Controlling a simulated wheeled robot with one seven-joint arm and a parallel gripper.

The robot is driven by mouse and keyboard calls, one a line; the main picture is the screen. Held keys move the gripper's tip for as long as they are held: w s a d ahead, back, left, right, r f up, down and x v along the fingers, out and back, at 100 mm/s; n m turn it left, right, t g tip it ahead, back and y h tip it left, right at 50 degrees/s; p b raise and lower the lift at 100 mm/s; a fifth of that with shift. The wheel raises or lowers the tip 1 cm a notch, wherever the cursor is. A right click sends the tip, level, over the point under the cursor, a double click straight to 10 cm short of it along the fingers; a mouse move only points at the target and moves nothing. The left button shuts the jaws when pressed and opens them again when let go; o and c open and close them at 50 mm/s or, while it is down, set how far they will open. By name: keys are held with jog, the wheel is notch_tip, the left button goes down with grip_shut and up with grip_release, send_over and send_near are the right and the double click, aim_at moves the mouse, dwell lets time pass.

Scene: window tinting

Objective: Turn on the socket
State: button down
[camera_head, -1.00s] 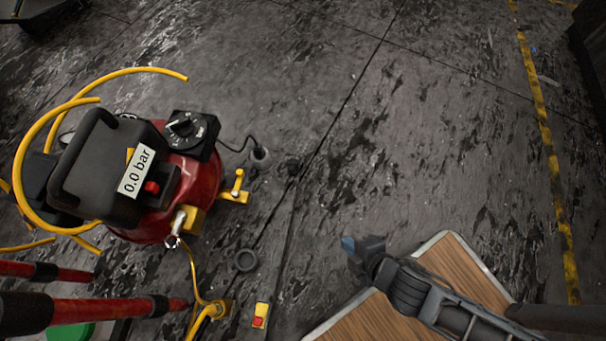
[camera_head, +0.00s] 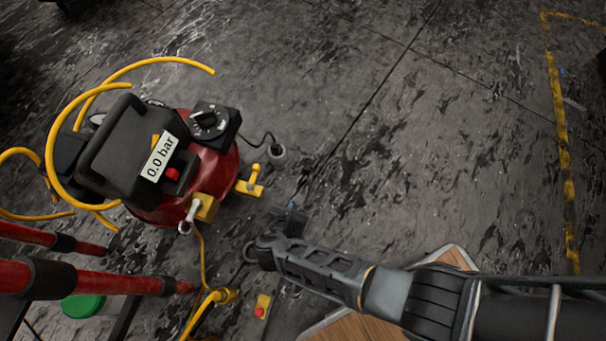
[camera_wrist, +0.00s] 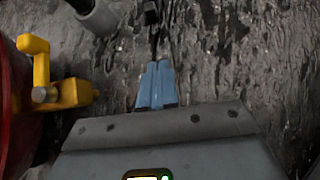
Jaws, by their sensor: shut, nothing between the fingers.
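A black box with a round dial (camera_head: 208,122) sits on the red compressor (camera_head: 215,172). A black cable runs from it to a grey round plug-like piece (camera_head: 277,155) on the floor; a similar grey piece (camera_wrist: 97,16) shows at the top left of the wrist view. I cannot tell which part is the socket. My gripper (camera_head: 291,207) is over the floor, right of the compressor and below the grey piece in the picture. Its blue fingers (camera_wrist: 157,82) are shut and empty, apart from everything seen.
A yellow tap (camera_head: 251,183) sticks out from the compressor, left of my gripper. A yellow box with a red button (camera_head: 262,306) lies near a wooden board (camera_head: 350,328). Red poles (camera_head: 105,281) and yellow hoses (camera_head: 70,130) are at left. Floor at upper right is clear.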

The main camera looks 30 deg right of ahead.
aim_at(306, 171)
jog(key=shift+w+a+r+n, duration=0.3)
jog(key=shift+w+a+r, duration=0.05)
jog(key=shift+w, duration=0.1)
jog(key=b+x, duration=0.6)
jog(key=x, duration=0.4)
jog(key=shift+d+f+b, duration=0.15)
jog(key=shift+b, duration=0.15)
jog(key=shift+w+d, duration=0.85)
jog(key=shift+w+d+r, duration=0.3)
jog(key=shift+w+d, duration=0.25)
